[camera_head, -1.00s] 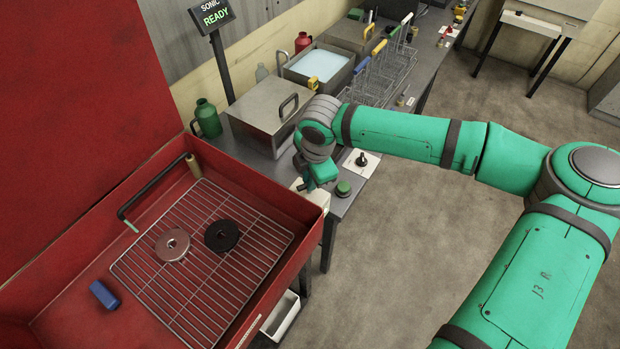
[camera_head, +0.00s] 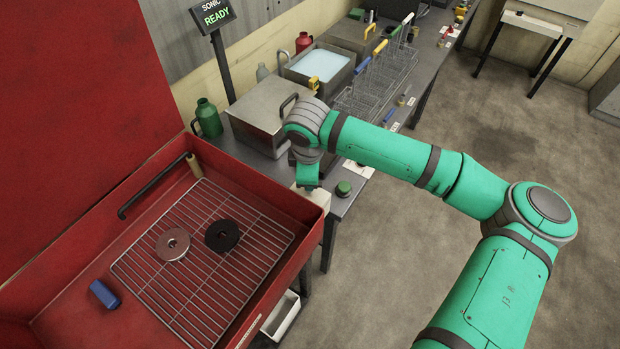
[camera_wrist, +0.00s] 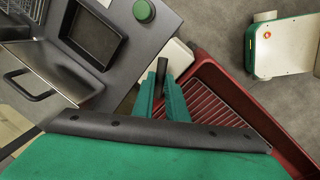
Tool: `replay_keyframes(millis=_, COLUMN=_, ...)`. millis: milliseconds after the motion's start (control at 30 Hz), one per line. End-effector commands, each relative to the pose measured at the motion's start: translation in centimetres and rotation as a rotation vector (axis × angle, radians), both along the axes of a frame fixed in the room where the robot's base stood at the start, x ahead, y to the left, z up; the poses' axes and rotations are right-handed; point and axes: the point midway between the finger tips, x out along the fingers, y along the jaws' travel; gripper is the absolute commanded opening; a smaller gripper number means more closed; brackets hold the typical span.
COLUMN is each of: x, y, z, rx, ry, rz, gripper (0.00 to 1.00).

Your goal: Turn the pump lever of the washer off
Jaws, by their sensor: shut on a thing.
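The red washer (camera_head: 60,250) stands open at the left of the head view, its lid raised. A pale box (camera_head: 318,196) is at its right rim, partly hidden behind my gripper (camera_head: 306,187). In the wrist view, a black pump lever (camera_wrist: 161,70) stands up in front of the same pale box (camera_wrist: 179,58). The green fingers of my gripper (camera_wrist: 164,88) are on either side of the lever and shut on it. The lever's lower end is hidden between the fingers.
A wire grate (camera_head: 190,285) in the basin carries a silver disc (camera_head: 173,244) and a dark disc (camera_head: 222,235). A blue block (camera_head: 104,294) lies beside it. A green button (camera_head: 343,188) and a lidded metal tank (camera_head: 270,115) are close to my gripper.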

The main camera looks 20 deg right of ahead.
Motion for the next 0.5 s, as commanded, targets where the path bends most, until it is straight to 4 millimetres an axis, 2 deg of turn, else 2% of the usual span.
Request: replay_keyframes(millis=500, x=0.10, y=0.25, z=-0.11, rx=0.001, ry=0.003, rz=-0.408, gripper=0.00)
